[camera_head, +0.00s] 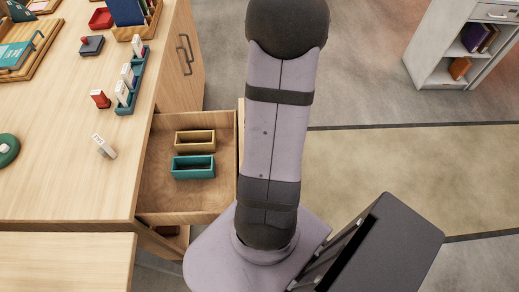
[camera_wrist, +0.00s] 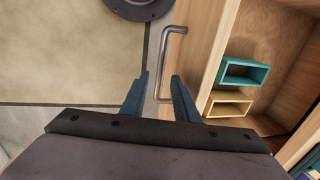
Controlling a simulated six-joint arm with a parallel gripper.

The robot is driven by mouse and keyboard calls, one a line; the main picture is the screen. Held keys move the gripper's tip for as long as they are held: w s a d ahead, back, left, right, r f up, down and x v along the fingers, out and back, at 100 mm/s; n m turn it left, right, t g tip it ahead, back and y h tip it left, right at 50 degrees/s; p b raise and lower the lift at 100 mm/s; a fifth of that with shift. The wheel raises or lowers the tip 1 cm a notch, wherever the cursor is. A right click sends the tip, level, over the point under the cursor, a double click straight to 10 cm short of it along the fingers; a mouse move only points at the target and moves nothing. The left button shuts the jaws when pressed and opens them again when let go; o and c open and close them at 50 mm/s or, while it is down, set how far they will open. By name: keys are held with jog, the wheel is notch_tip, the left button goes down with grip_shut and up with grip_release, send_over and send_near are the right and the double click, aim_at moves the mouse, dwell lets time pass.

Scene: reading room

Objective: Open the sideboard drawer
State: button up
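The sideboard drawer (camera_head: 157,180) stands pulled out from the wooden sideboard (camera_head: 121,195), its inside showing in the head view. It holds a tan tray (camera_head: 195,134) and a teal tray (camera_head: 193,160). In the wrist view, the drawer's front panel (camera_wrist: 205,45) carries a grey bar handle (camera_wrist: 166,55). My gripper (camera_wrist: 160,87) is open, with two blue fingers apart. The lower part of the handle shows between the fingers; I cannot tell whether they touch it. In the head view my arm hides the gripper and the handle.
A wooden top (camera_head: 65,185) bears a green roll, a teal rack of small boxes and loose items. A cabinet door with a handle (camera_head: 185,55) is beyond the drawer. A white shelf (camera_head: 430,55) stands at the far right. Open floor (camera_head: 400,170) lies right of my arm.

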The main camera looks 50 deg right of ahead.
jog(key=r, duration=0.4)
jog(key=shift+s+d+r, duration=0.25)
jog(key=shift+s+d, duration=0.05)
jog(key=s+a+r+m+g+p, duration=0.2)
jog(key=s+a, duration=0.3)
jog(key=w+a+r+n+p, duration=0.4)
jog(key=a+r+n, duration=0.1)
jog(key=a, duration=0.3)
jog(key=w+a+r+n+h+p, duration=0.1)
jog(key=w+a+r+n+p, duration=0.3)
jog(key=a+r+n, duration=0.2)
notch_tip(320, 180, up, 2)
jog(key=shift+w+a+h, duration=0.15)
jog(key=shift+a+h, duration=0.15)
jog(key=shift+a, duration=0.65)
